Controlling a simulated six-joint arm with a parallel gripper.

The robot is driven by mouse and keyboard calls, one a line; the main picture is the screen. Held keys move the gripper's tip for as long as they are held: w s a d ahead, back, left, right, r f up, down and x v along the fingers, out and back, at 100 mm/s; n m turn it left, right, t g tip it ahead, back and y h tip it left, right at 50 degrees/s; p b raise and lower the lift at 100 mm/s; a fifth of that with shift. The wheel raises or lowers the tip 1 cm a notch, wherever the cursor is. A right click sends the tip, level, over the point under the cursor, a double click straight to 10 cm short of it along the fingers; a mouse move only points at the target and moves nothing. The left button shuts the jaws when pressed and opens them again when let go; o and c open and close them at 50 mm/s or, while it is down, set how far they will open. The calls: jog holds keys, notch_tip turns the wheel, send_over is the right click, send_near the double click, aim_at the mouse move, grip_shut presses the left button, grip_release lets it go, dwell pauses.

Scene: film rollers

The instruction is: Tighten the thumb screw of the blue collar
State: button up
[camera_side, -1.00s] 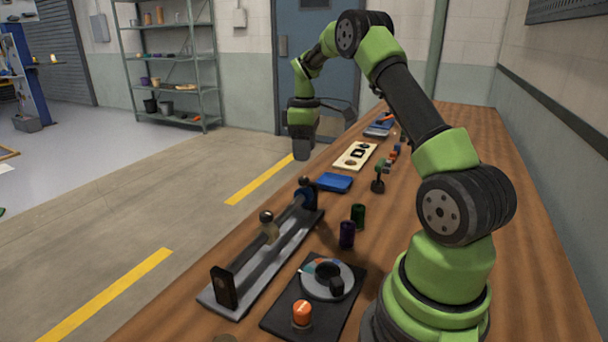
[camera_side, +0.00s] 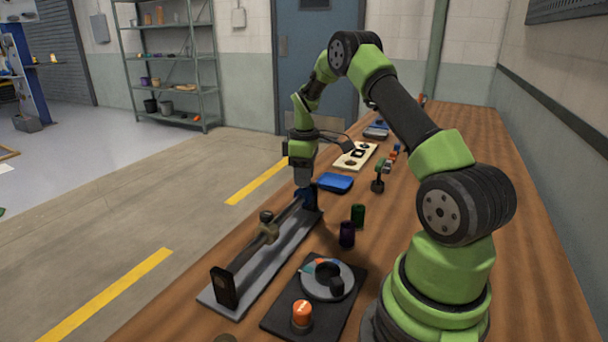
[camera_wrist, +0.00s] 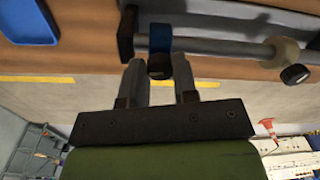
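The blue collar (camera_side: 308,197) sits at the far end of the rod on the grey-based roller stand (camera_side: 262,271). In the wrist view the blue collar (camera_wrist: 160,39) is at top centre, with its black thumb screw (camera_wrist: 160,68) facing the camera. My gripper (camera_side: 305,187) points down just above the collar. In the wrist view the gripper's fingers (camera_wrist: 159,70) stand apart on either side of the thumb screw. I cannot tell whether they touch it. In the side view the fingertips hide the screw.
A beige collar (camera_side: 269,232) with a dark screw is further along the same rod. A blue tray (camera_side: 335,183) lies just beyond. A dark plate (camera_side: 270,320) with a round disc and an orange-topped knob is nearer.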

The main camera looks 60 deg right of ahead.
dwell(0.3)
jog(key=m, duration=0.4)
jog(key=shift+m, duration=0.4)
jog(key=m, duration=0.4)
jog(key=shift+m, duration=0.3)
jog(key=m, duration=0.4)
jog(key=shift+r+t, duration=0.1)
jog(key=shift+t, duration=0.2)
jog(key=m, duration=0.4)
jog(key=shift+m, duration=0.4)
jog(key=o, duration=0.9)
jog(key=shift+o, duration=0.2)
